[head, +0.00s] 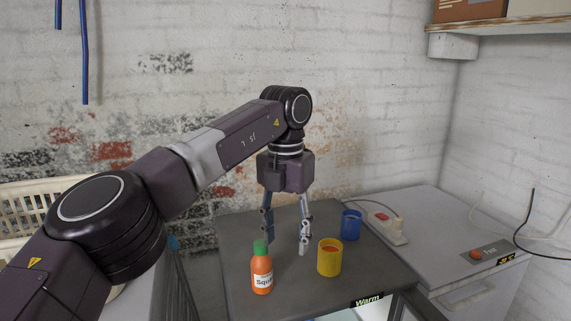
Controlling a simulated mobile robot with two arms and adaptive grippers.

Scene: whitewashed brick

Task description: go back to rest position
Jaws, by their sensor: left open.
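My left gripper (286,240) points down over the dark table top. Its fingers are apart and nothing shows between them. An orange bottle with a green cap (262,272) stands upright on the table to the front left of the fingers. A yellow cup (329,259) with something orange inside stands just right of the fingers. Whether a finger touches the cup I cannot tell. A blue cup (351,224) stands farther back on the right. My right gripper is not in view.
The dark table top (235,235) has free room at the left and back. A grey-white unit (435,235) adjoins on the right, with a power strip (393,228) and cables. A cream basket (35,205) is at the left. A shelf (505,27) is at the upper right.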

